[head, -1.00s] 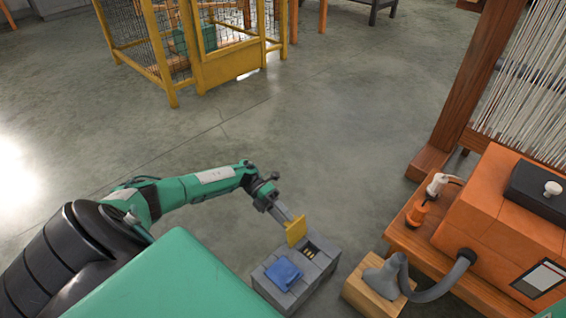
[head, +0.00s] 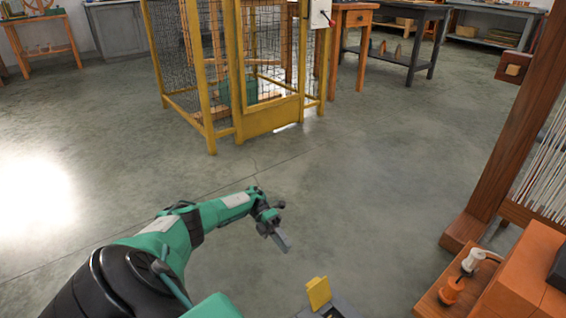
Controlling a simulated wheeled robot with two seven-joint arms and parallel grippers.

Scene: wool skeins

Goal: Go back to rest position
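My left arm comes in from the lower left, and its gripper (head: 283,241) hangs over bare floor in the middle of the head view. The gripper shows as one narrow grey piece, so I cannot tell whether its fingers are apart. No thing shows in it. It is apart from the yellow flap (head: 318,292), which stands upright at the grey box (head: 341,310) at the bottom edge. Most of that box is cut off below. My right gripper is not in view.
A yellow mesh cage (head: 267,121) stands at the back. At the right are a wooden loom frame (head: 503,140), an orange machine (head: 525,275) and a small orange-and-white tool (head: 462,277). Dark workbenches (head: 410,50) stand far back. The floor around my gripper is clear.

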